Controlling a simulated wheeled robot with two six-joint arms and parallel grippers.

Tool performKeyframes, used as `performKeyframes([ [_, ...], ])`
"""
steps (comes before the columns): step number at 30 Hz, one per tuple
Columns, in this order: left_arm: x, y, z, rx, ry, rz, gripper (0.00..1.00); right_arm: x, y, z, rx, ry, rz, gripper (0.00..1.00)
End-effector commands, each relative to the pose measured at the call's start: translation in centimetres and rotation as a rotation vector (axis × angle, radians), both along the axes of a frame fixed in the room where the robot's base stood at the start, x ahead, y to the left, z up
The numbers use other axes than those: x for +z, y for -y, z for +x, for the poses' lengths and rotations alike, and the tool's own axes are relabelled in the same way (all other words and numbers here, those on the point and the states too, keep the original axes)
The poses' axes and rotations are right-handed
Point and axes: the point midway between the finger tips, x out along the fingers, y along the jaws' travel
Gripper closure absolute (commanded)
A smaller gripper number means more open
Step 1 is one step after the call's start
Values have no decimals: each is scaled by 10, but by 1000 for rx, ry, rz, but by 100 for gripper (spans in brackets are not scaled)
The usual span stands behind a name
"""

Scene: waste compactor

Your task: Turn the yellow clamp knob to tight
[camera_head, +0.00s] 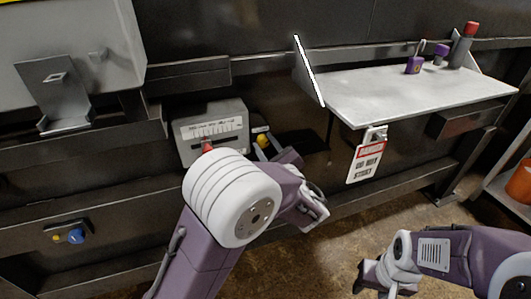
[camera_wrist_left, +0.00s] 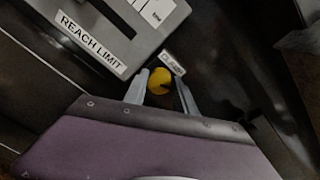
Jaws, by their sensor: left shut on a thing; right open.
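The yellow clamp knob (camera_head: 262,140) is a small round knob beside the grey box on the dark machine frame. In the left wrist view the knob (camera_wrist_left: 159,81) sits between the two grey fingers of my left gripper (camera_wrist_left: 163,88), which is shut on it. A small white label (camera_wrist_left: 172,62) is just above the knob; its text is too small to read surely. In the head view my left arm hides most of that gripper. My right gripper (camera_head: 374,279) is open and empty at the bottom right, over the floor, far from the knob.
A grey box (camera_head: 215,125) with a scale and a red part stands left of the knob; its "REACH LIMIT" label (camera_wrist_left: 92,43) is close to my fingers. A shelf (camera_head: 410,94) holds padlocks, with a red danger tag (camera_head: 366,157) below. A blue knob (camera_head: 76,237) is lower left.

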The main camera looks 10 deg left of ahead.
Motion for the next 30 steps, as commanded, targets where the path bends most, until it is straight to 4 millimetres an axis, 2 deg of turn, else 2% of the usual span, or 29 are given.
performKeyframes([
  [1,-7,0,0,1,27,-40,100,-15,0,0,0,0,0,52],
  [30,-9,-1,-1,0,526,-782,100,-168,0,0,0,0,0,52],
])
